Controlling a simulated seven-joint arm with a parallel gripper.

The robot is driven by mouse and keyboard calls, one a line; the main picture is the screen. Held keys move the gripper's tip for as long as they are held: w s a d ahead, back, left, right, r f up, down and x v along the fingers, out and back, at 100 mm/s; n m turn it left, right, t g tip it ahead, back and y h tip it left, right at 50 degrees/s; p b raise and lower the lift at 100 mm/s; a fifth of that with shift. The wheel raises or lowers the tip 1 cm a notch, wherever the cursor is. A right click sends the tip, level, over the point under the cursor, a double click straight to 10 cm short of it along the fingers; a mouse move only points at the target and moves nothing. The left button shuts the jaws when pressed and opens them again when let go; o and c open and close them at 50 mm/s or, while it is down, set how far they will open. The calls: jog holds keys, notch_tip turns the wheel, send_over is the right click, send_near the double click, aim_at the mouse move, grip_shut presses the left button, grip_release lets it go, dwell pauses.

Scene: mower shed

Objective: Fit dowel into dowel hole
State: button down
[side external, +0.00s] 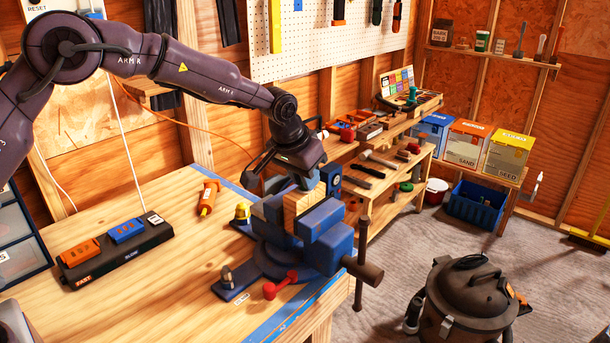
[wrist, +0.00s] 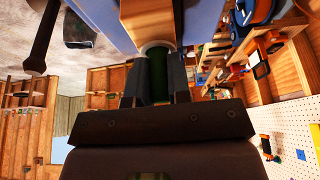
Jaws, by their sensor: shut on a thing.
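My gripper (side external: 304,182) points down just above a wooden block (side external: 300,206) clamped in the blue vise (side external: 325,222) on the workbench. In the wrist view my gripper (wrist: 160,62) is shut on a dark green, rod-like thing with a pale rim, which I take to be the dowel (wrist: 158,88). Its far end is close to the wooden block (wrist: 148,20). I cannot tell whether it touches the block. The dowel is not clearly visible in the side view. No dowel hole shows in either view.
The vise handle (side external: 361,260) stands out at the bench's right front.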

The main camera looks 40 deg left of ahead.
jog(key=shift+f, duration=0.3)
jog(key=c, duration=1.1)
grip_release()
jog(key=shift+f, duration=0.1)
jog(key=shift+o, duration=0.2)
jog(key=shift+a, duration=0.15)
jog(key=shift+s+f, duration=0.1)
jog(key=shift+a, duration=0.1)
jog(key=shift+r, duration=0.35)
jog(key=v, duration=1.2)
jog(key=shift+d+r, duration=0.2)
jog(key=shift+r, duration=0.1)
